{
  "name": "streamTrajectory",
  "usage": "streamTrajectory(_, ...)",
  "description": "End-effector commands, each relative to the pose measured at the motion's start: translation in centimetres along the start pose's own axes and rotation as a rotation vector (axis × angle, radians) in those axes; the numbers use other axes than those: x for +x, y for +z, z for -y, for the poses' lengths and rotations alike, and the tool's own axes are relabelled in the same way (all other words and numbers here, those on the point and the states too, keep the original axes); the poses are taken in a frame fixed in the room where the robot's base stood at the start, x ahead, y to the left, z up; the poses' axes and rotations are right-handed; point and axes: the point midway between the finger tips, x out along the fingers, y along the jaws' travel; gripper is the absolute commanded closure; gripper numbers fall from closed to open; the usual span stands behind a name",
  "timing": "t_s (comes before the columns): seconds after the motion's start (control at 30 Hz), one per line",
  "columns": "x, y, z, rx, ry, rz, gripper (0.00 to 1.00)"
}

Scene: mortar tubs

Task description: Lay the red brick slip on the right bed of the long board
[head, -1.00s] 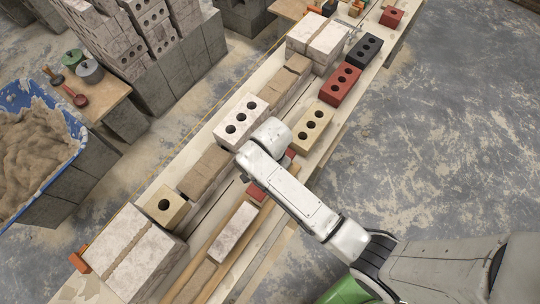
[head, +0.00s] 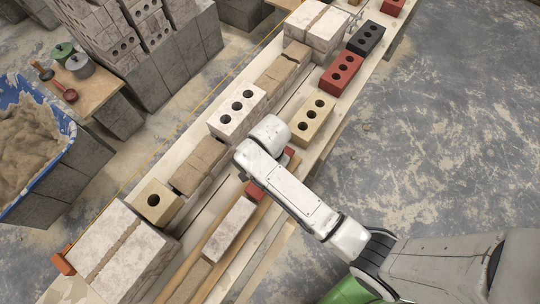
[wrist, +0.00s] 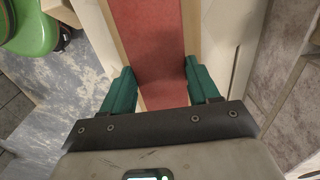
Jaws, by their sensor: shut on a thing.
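My gripper (wrist: 160,68) is shut on the red brick slip (wrist: 150,25), with one teal finger on each side of it in the wrist view. In the head view the slip (head: 256,190) shows as red patches beside and beneath my arm, which hides most of it and the gripper. The long board (head: 262,228) runs diagonally below, with pale wooden strips along its sides. A whitish slip (head: 230,228) lies on it, with a brown mortar bed (head: 190,284) nearer the bottom. I cannot tell whether the red slip touches the board, and any bed under it is hidden.
A tan holed brick (head: 313,118), a red holed brick (head: 341,73) and a black one (head: 366,39) stand up the bench. A low wall with a white holed brick (head: 238,113) runs along the left. Floor (head: 440,130) to the right is open.

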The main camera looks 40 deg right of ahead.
Motion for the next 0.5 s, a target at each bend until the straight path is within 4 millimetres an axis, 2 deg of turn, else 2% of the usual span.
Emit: streamTrajectory(0.5,0.38,-0.02,0.05,0.0,-0.001,-0.001,0.87)
